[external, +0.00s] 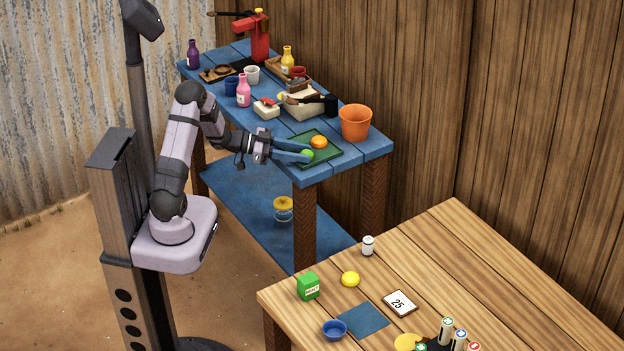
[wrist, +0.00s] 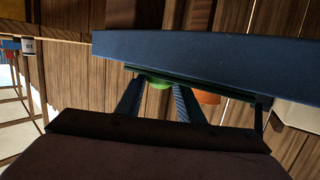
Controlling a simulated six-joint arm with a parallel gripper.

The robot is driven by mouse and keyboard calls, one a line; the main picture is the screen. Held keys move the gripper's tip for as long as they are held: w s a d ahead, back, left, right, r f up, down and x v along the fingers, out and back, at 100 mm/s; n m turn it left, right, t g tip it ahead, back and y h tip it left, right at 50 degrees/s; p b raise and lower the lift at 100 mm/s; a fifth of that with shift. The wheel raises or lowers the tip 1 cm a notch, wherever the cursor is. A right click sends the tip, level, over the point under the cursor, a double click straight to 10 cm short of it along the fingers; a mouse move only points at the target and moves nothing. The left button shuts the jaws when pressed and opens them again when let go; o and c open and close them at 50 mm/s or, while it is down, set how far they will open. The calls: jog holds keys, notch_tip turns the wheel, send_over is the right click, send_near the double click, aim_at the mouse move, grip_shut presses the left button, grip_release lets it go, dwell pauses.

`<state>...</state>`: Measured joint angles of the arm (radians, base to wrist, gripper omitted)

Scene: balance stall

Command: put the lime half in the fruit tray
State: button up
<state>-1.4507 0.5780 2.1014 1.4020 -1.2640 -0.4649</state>
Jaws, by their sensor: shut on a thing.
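The lime half (external: 307,154) is a small green piece at the near side of the fruit tray. My gripper (external: 306,153) is shut on it, with its blue fingers reaching in from the left, low over the tray. In the wrist view the green lime half (wrist: 158,84) shows between the two fingers (wrist: 158,96). The fruit tray (external: 331,152) is a green tray on the blue table. An orange fruit (external: 319,142) lies in it, just behind the lime half. I cannot tell whether the lime half touches the tray floor.
On the blue table (external: 377,147), an orange bucket (external: 355,122) stands behind the tray. A pink bottle (external: 243,90), a white box (external: 266,109) and a grey-white bin (external: 303,103) stand to its left. A separate wooden table (external: 440,260) is in front.

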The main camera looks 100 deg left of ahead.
jog(key=o, duration=1)
jog(key=shift+f, duration=0.1)
jog(key=shift+r, duration=0.2)
jog(key=v, duration=1.2)
jog(key=shift+w, duration=0.1)
